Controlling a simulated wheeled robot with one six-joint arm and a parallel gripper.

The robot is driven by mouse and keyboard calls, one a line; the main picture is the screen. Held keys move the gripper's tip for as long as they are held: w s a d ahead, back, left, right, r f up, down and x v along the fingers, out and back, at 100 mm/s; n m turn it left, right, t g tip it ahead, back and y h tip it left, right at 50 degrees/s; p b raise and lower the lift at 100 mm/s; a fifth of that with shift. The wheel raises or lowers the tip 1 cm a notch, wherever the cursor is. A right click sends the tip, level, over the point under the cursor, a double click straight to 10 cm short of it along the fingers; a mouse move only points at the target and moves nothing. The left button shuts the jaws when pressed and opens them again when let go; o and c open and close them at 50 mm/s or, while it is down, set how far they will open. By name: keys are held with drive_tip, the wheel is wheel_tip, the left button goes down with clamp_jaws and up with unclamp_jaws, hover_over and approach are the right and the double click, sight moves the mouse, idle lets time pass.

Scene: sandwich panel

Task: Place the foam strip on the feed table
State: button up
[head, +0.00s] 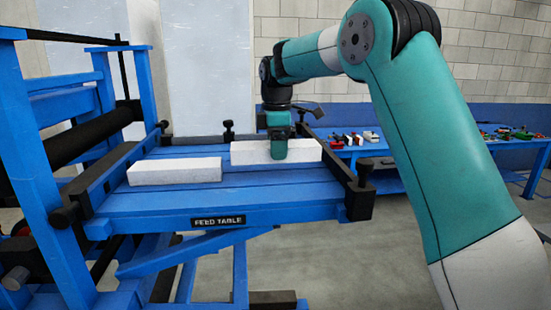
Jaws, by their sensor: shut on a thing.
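The blue feed table (150,201) stands at the left middle of the head view, with a "FEED TABLE" label on its front edge. One white foam strip (175,171) lies flat on its left part. A second white foam strip (305,151) is at the table's right rear, with my gripper (279,150) shut on its middle. The near finger covers part of this strip's front face; the far finger is hidden behind it. I cannot tell whether the held strip touches the table or is slightly above it.
Black rails with knobs (363,171) edge the table's right side. A roller frame (95,130) with blue posts stands at the left. Behind, a blue workbench (400,153) carries several small tools and parts. The table's front right part is bare.

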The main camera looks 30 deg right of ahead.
drive_tip(key=shift+f+p, duration=0.45)
drive_tip(key=shift+f, duration=1.45)
drive_tip(key=o, duration=0.9)
drive_tip(key=shift+f, duration=0.1)
